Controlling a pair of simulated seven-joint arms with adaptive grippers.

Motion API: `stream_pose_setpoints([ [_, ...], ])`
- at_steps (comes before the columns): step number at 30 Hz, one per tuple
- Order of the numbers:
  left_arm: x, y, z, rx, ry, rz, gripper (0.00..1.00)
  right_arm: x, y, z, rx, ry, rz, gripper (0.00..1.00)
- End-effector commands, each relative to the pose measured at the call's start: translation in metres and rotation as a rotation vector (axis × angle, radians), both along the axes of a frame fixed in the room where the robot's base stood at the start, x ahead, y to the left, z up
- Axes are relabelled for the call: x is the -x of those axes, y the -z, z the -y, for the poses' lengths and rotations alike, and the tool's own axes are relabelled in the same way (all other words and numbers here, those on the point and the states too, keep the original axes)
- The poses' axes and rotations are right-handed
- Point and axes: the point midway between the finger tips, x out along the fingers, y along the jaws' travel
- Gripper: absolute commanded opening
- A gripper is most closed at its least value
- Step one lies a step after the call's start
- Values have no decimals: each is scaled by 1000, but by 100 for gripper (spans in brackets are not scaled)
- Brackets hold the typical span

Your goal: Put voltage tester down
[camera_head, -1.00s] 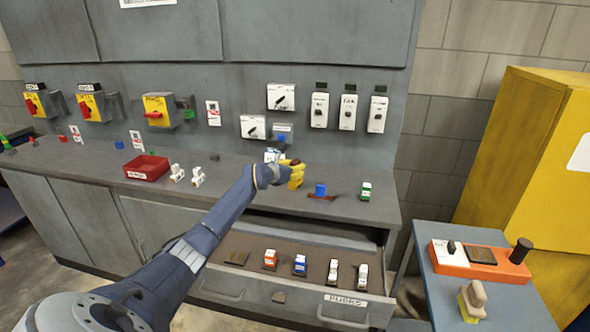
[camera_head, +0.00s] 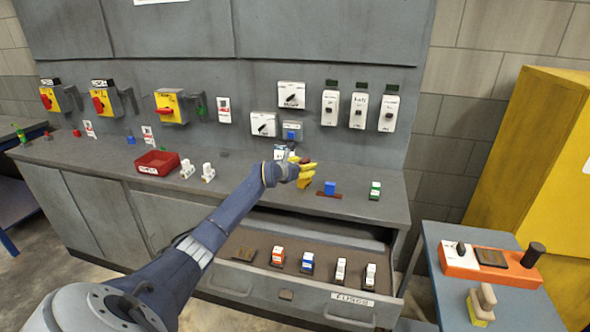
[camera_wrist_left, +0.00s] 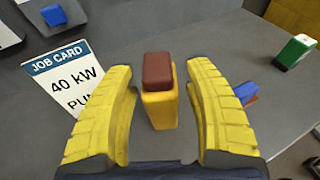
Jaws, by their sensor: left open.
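The voltage tester (camera_wrist_left: 160,92), a yellow block with a dark red-brown top, stands upright on the grey bench top between my left fingers in the left wrist view. Gaps show on both sides of it. My left gripper (camera_wrist_left: 163,110) is open around it, its yellow fingers apart. In the head view my left gripper (camera_head: 303,174) is over the bench near the back panel. The fingers hide most of the tester there. My right gripper is not in view.
A job card (camera_wrist_left: 65,80) lies left of the fingers. A blue block (camera_head: 330,187) and a green-and-white block (camera_head: 375,190) stand to the right on the bench. Below, an open drawer (camera_head: 352,300) holds fuses. A red bin (camera_head: 157,163) sits further left.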

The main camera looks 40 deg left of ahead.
Motion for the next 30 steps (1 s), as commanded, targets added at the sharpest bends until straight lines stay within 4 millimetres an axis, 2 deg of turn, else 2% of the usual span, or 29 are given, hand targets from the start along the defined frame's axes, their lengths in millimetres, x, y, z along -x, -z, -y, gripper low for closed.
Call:
stream_pose_setpoints([
  [18,85,-24,2,-3,1,-3,52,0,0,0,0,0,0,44],
  [26,106,-31,2,-1,0,-2,52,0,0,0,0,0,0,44],
  [30,110,-33,2,-1,-1,-2,52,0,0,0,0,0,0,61],
])
